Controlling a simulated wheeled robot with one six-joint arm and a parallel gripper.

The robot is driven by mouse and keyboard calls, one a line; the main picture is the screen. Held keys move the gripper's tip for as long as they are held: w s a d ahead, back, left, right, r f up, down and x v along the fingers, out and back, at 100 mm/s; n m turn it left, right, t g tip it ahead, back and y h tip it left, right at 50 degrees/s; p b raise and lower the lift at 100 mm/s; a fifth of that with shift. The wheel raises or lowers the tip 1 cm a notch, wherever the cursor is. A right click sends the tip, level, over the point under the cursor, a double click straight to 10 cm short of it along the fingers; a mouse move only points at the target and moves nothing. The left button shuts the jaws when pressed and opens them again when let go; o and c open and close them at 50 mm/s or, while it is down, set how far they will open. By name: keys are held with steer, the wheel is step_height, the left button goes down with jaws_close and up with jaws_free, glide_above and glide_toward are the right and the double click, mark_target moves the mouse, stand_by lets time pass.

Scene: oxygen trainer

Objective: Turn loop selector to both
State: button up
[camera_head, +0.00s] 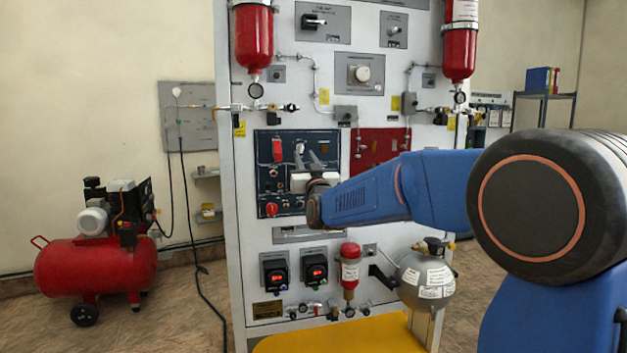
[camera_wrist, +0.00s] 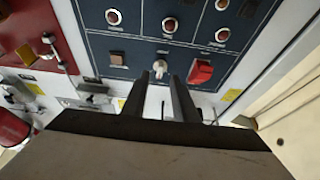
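The dark blue panel (camera_head: 268,185) is on the front of the white cabinet, with a small white lever knob (camera_head: 300,147) near its top. I take this knob to be the loop selector; its label is too small to read. My gripper (camera_head: 308,160) is in front of the panel, just below the knob. In the wrist view, the panel (camera_wrist: 135,45) appears upside down. The knob (camera_wrist: 160,68) shows just beyond and between the tips of my gripper (camera_wrist: 161,78). The fingers are apart, and I see no grip on the knob; contact cannot be told.
A red guarded switch (camera_wrist: 202,71) sits close beside the knob, also seen in the head view (camera_head: 277,150). A dark red panel (camera_head: 375,147) adjoins the blue one. A red compressor (camera_head: 95,265) stands at left.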

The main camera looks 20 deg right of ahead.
steer(key=v, duration=1.3)
steer(key=shift+s+f, duration=0.15)
steer(key=s+d+f+g, duration=0.2)
steer(key=s+f+g, duration=0.4)
steer(key=s+f, duration=0.4)
steer(key=s+d+f+g, duration=0.2)
steer(key=s+f+g, duration=0.3)
steer(key=s+f, duration=0.5)
steer(key=s+d+f+g, duration=0.3)
steer(key=s+f+g, duration=0.3)
steer(key=s, duration=1.4)
step_height(320, 180, down, 4)
steer(key=shift+s+r+g, duration=0.1)
steer(key=shift+s+g, duration=0.1)
steer(key=shift+g, duration=0.1)
